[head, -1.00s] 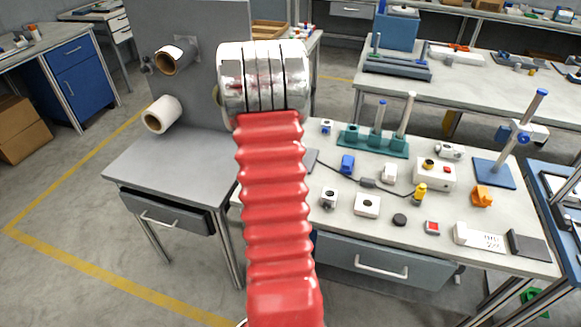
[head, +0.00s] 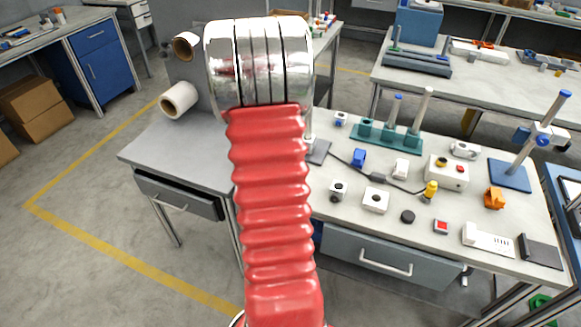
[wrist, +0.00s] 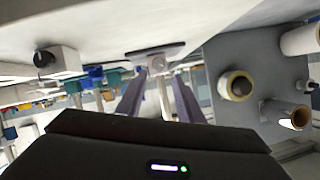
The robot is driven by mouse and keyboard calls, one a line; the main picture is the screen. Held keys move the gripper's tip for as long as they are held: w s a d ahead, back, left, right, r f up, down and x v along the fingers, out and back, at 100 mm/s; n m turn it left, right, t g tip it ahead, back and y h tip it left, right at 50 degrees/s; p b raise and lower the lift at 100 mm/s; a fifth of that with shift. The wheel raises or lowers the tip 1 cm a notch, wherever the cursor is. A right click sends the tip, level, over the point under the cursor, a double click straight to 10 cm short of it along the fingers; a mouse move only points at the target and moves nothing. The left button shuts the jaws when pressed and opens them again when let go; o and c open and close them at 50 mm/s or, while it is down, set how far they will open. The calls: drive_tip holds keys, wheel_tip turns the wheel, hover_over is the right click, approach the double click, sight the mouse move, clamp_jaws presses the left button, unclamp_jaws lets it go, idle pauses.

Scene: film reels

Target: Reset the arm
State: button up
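My gripper (wrist: 158,100) shows in the wrist view with its two dark fingers spread apart and nothing held between them. A pale post and a small round white part show in the gap, beyond the fingers. In the head view my red ribbed arm with its silver end rises through the middle and hides the gripper. The arm's end stands in front of a grey upright panel, between the left grey table and the white workbench.
Two rolls, a brown one (head: 186,46) and a cream one (head: 179,100), stick out from the grey panel. The grey table (head: 175,150) has an open drawer. The workbench (head: 330,205) holds several small devices and a green stand (head: 385,138). Floor is clear at lower left.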

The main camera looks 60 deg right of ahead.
drive_tip(key=shift+s, duration=0.1)
idle(0.5)
drive_tip(key=w+a+r+n+t+y, duration=0.2)
drive_tip(key=w+a+r+n, duration=0.1)
drive_tip(key=w+a, duration=0.35)
drive_tip(key=w+a+r+n+t+y, duration=0.25)
drive_tip(key=w+a, duration=0.25)
drive_tip(key=w, duration=0.3)
drive_tip(key=w+a+r+n+t+y, duration=0.1)
drive_tip(key=w+a+r+n+y, duration=0.15)
drive_tip(key=a, duration=0.45)
drive_tip(key=w+a+r+n+y, duration=0.1)
drive_tip(key=w+a+r+n, duration=0.15)
drive_tip(key=a, duration=0.45)
drive_tip(key=s+a+r+n+g+y, duration=0.1)
drive_tip(key=s+a+r+n, duration=0.2)
drive_tip(key=a, duration=0.4)
drive_tip(key=s+a+r+n+y, duration=0.2)
drive_tip(key=s+a+r+n, duration=0.1)
drive_tip(key=s+a, duration=0.3)
drive_tip(key=s+a+r+n+g+y, duration=0.1)
drive_tip(key=s+a+r+n+y, duration=0.1)
drive_tip(key=s+a, duration=0.3)
drive_tip(key=a+r+n, duration=0.1)
drive_tip(key=a, duration=0.3)
drive_tip(key=shift+g, duration=0.35)
drive_tip(key=shift+a, duration=0.1)
